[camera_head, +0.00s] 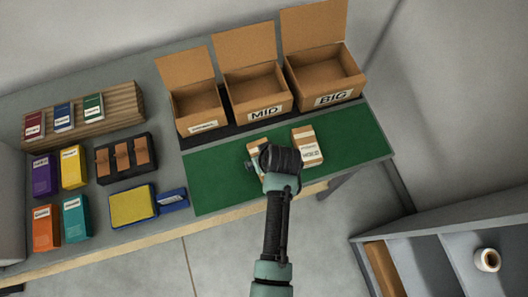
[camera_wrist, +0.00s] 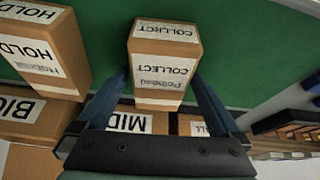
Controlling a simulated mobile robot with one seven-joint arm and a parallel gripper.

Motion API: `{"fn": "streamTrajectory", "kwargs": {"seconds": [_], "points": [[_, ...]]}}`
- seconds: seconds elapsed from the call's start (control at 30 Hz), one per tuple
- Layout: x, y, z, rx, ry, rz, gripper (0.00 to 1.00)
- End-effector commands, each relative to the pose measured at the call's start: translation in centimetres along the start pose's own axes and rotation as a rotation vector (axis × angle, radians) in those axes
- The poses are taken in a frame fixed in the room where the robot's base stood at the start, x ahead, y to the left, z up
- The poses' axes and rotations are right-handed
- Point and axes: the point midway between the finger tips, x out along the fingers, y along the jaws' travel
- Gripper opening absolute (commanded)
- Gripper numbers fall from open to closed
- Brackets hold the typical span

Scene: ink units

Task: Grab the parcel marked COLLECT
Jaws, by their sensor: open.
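The parcel marked COLLECT (camera_wrist: 165,48) is a brown box with white labels on its top and side. It stands on the green mat (camera_head: 215,180), and in the head view the parcel (camera_head: 253,146) is partly hidden behind my wrist. My gripper (camera_wrist: 161,78) is open, with its blue fingers toward the parcel's two sides in the wrist view. I cannot tell whether either finger touches it. A second parcel, marked HOLD (camera_wrist: 42,50), stands beside it, to the right in the head view (camera_head: 307,146).
Open boxes marked MID (camera_head: 265,113) and BIG (camera_head: 333,97), plus a smaller one (camera_head: 203,126), stand behind the mat. Coloured packs, a black tray (camera_head: 126,176) and a yellow pad (camera_head: 132,206) fill the left side. The mat's right part is clear.

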Motion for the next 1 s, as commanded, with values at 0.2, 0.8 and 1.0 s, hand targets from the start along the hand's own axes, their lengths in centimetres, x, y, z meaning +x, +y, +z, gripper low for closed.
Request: {"fn": "streamTrajectory", "kwargs": {"seconds": [0.2, 0.8, 1.0], "points": [[0.24, 0.0, 0.12, 0.0, 0.0, 0.0, 1.0], [0.43, 0.01, 0.2, 0.0, 0.0, 0.0, 0.71], [0.43, 0.0, 0.2, 0.001, 0.0, 0.0, 0.35]]}}
